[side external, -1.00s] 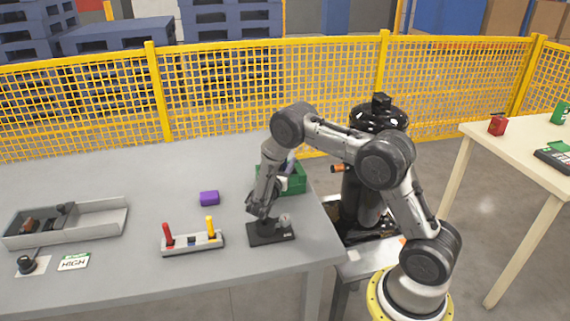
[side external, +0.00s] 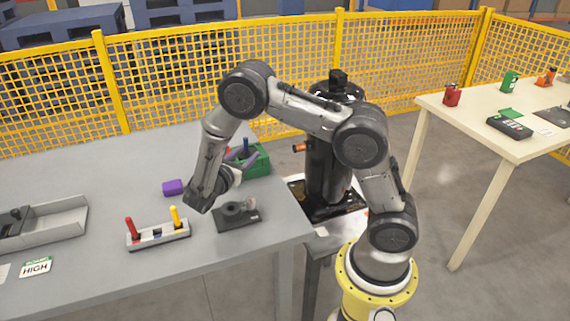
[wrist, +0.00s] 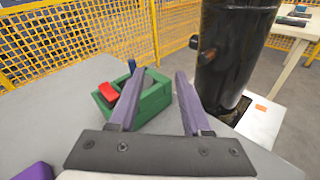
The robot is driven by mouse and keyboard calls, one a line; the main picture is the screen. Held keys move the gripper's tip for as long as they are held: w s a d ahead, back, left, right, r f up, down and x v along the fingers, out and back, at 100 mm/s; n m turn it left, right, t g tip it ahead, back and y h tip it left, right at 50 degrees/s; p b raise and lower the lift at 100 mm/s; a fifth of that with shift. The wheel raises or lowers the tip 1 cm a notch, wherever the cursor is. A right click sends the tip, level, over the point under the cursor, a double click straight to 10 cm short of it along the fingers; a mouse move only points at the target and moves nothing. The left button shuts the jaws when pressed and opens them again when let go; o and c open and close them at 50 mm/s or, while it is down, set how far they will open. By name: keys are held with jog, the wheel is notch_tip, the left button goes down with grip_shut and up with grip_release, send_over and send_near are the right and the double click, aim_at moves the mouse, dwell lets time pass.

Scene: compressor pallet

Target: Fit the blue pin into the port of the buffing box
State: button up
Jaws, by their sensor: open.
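A green box (side external: 258,160) with a red part (wrist: 108,91) stands at the table's far right edge. It also shows in the wrist view (wrist: 155,100). I cannot tell from any marking whether it is the buffing box. A blue pin (side external: 246,147) stands upright at the green box; its top also shows beyond the left finger in the wrist view (wrist: 132,66). Its lower end is hidden, so I cannot tell how deep it sits. My gripper (wrist: 157,80) is open and empty, its fingers pointing towards the green box, with a gap between them.
A grey rack (side external: 172,236) holds a red pin (side external: 131,229) and a yellow pin (side external: 175,217). A black fixture (side external: 236,216) lies near the wrist, a purple block (side external: 173,187) to the left. A black cylinder (wrist: 232,50) stands beyond the table's right edge.

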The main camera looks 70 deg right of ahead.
jog(key=s+a+r+m+g+y, duration=0.3)
jog(key=s+r+m+y, duration=0.5)
jog(key=s, duration=0.4)
jog(key=s+a+r+m+t+y, duration=0.3)
jog(key=s+a+m+t+y, duration=0.1)
jog(key=a, duration=0.3)
jog(key=s+a+r+m+t+y, duration=0.3)
jog(key=s+a+m+y, duration=0.1)
jog(key=s+a, duration=0.2)
jog(key=shift+s+a+m+t, duration=0.3)
jog(key=shift+s+a+t, duration=0.1)
jog(key=shift+s, duration=0.4)
